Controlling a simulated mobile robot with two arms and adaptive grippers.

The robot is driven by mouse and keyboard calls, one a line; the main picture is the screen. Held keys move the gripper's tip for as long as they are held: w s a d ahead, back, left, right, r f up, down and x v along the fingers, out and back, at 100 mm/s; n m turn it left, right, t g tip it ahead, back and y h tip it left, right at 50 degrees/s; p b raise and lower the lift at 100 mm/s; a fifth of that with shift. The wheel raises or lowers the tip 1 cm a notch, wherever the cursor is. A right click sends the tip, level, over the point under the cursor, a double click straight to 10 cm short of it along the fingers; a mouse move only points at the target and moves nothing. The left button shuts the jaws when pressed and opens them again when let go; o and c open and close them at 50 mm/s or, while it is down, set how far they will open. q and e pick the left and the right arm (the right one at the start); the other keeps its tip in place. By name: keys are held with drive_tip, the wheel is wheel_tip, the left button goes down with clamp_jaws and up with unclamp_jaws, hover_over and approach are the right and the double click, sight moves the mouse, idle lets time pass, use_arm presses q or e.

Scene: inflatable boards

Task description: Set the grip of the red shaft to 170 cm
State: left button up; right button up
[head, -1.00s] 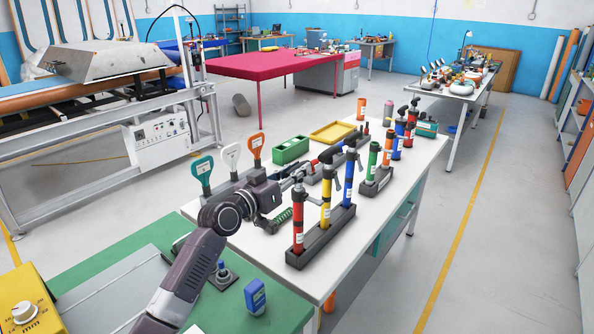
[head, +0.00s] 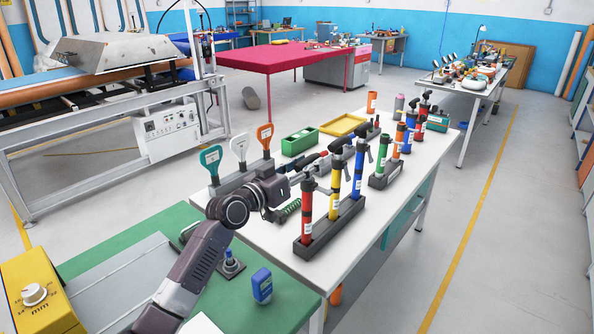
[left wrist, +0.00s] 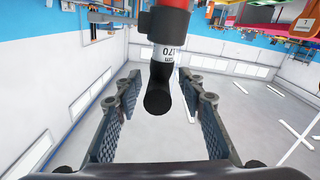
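The red shaft (head: 306,212) stands upright in the dark grey rack (head: 330,231), beside the yellow (head: 334,195) and blue (head: 358,172) shafts. Its black grip (head: 309,183) is at the top. My left gripper (head: 294,184) is at the height of that grip, just left of it. In the left wrist view, my left gripper (left wrist: 160,110) is open, with one finger on each side of the black grip (left wrist: 160,95) and gaps to both. A white label (left wrist: 163,53) reading 170 cm shows on the red shaft (left wrist: 170,8) by the grip. My right gripper is not in view.
Three T-handles, teal (head: 210,159), white (head: 239,147) and orange (head: 265,136), stand behind my left gripper. More shafts (head: 384,155) stand in a second rack farther back. A blue device (head: 262,285) lies on the green bench (head: 245,312) in front.

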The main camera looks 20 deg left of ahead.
use_arm(q)
drive_tip(key=v, duration=1.1)
drive_tip(key=shift+s, duration=0.35)
drive_tip(key=shift+a, duration=0.1)
drive_tip(key=shift+f, duration=0.1)
